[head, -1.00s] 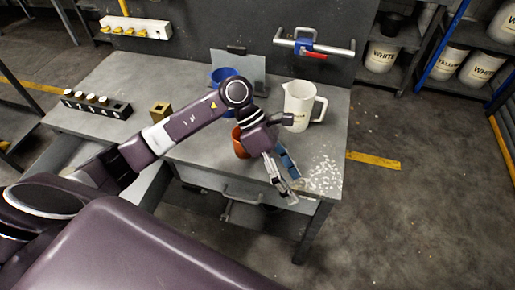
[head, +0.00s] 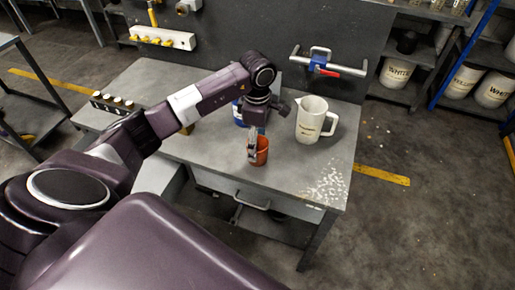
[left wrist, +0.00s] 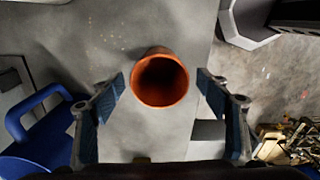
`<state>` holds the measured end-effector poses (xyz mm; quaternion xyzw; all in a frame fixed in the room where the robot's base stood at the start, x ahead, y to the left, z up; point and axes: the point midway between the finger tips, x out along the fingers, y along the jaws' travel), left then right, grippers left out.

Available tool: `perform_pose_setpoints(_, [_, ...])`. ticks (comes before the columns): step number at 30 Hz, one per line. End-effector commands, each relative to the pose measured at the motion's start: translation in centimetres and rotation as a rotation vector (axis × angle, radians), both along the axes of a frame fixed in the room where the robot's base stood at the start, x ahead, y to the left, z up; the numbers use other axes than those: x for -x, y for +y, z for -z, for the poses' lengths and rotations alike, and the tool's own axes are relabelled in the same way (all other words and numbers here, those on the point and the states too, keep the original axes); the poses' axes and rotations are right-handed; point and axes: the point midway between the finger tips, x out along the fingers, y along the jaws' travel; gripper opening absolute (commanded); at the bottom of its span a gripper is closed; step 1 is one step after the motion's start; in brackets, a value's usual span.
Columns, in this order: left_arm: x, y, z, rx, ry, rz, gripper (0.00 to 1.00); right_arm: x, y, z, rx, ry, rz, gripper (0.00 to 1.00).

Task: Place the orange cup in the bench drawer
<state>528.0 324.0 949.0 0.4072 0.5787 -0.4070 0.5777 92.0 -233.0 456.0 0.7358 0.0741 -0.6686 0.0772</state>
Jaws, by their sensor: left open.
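The orange cup (head: 262,151) stands upright on the grey bench top, near its front edge. My left gripper (head: 254,150) is over it, pointing down, and partly covers it in the head view. In the left wrist view the orange cup (left wrist: 160,78) shows its open mouth between the two spread blue-padded fingers of my left gripper (left wrist: 161,82), with a gap on both sides. The bench drawer (head: 250,200) has a grey front with a bar handle below the bench top, and appears shut. My right gripper is not in view.
A white pitcher (head: 312,122) stands right of the cup. A blue container (head: 237,112) is behind my arm; its handle (left wrist: 38,105) shows in the left wrist view. A black rack (head: 112,103) is at the bench's left. White chips (head: 328,187) lie at the right front corner.

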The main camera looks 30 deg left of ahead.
Motion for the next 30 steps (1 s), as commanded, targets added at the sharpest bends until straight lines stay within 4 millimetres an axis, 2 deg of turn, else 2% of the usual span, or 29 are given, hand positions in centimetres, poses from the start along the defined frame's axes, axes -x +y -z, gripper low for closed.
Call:
perform_pose_setpoints(4, [0.0, -0.03, 1.21, 0.001, 0.0, 0.001, 0.69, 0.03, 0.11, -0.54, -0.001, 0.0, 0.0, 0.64])
perform_pose_setpoints(11, [-0.03, -0.02, 1.43, 0.0, -0.002, 0.001, 0.69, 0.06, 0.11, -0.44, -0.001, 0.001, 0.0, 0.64])
perform_pose_setpoints(24, [-0.03, -0.02, 1.37, 0.0, -0.002, 0.0, 0.21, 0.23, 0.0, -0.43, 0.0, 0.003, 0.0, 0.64])
perform_pose_setpoints(30, [-0.04, -0.02, 1.34, 0.0, -0.002, 0.0, 0.19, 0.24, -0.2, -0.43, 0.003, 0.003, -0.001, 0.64])
